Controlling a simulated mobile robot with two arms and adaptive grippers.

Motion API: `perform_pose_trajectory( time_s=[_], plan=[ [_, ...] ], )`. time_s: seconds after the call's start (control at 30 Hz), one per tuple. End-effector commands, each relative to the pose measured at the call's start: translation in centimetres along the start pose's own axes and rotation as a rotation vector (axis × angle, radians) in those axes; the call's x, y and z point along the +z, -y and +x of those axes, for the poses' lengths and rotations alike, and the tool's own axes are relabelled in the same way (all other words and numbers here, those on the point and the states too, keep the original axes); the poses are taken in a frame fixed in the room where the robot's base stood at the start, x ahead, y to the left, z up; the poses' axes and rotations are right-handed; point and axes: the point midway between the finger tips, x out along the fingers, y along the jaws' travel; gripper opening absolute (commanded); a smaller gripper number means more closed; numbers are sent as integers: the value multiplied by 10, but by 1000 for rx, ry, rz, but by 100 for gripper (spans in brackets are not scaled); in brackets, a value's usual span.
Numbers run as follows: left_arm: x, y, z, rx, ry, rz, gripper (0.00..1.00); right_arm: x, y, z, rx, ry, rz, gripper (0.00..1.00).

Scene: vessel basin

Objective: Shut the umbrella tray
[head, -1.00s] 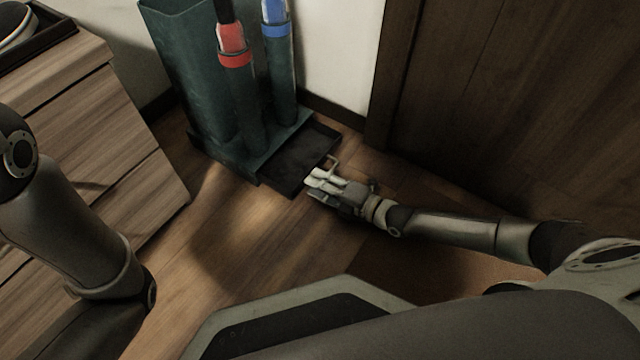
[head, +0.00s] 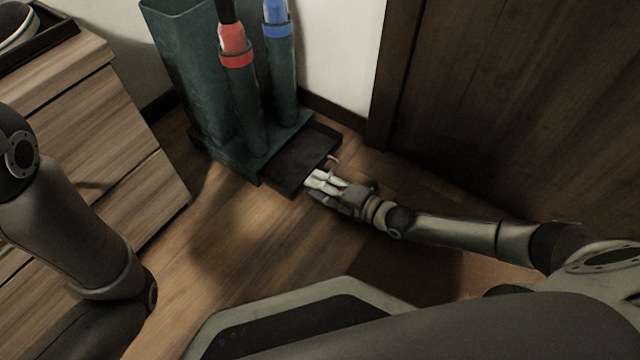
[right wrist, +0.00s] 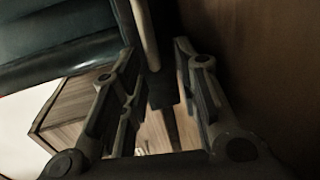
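The umbrella tray (head: 303,158) is a dark, shallow tray sticking out from the base of a green umbrella stand (head: 185,75), toward the lower right. A thin, pale handle (head: 335,161) shows at its front edge. My right gripper (head: 310,181) is at this front edge, close beside the handle; contact is not clear. In the right wrist view, the fingers of my right gripper (right wrist: 155,55) are apart, and a pale bar (right wrist: 147,35), perhaps the handle, runs between them. My left gripper is out of view; only part of the left arm shows.
A red-banded umbrella (head: 235,48) and a blue-banded one (head: 277,22) stand in the holder's tubes. A wooden drawer cabinet (head: 85,115) is at the left. A dark wooden door or panel (head: 510,100) is at the right. The wood floor (head: 240,235) before the tray is clear.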

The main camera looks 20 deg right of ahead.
Motion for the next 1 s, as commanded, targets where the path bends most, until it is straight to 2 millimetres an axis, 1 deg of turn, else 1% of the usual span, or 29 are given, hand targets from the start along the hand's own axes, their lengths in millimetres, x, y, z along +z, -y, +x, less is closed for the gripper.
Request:
perform_pose_trajectory(
  time_s=[0.23, 0.37, 0.47, 0.7, 0.8, 0.9, 1.0],
  plan=[
    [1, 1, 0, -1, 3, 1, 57, 1, -1, -1, 3, 1, -1, 30],
    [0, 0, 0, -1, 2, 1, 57, 1, 0, -9, 1, 2, 0, 30],
    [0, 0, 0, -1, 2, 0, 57, 1, 0, -24, -1, 2, 0, 30],
    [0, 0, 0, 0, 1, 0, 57, 0, 1, -71, -2, 1, 0, 30],
    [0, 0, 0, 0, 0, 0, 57, 0, 1, -88, -3, 1, 1, 30],
    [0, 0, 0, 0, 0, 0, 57, 0, 0, -102, -1, 1, 0, 30],
    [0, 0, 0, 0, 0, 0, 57, -1, 0, -111, 0, 0, 0, 30]
  ],
)
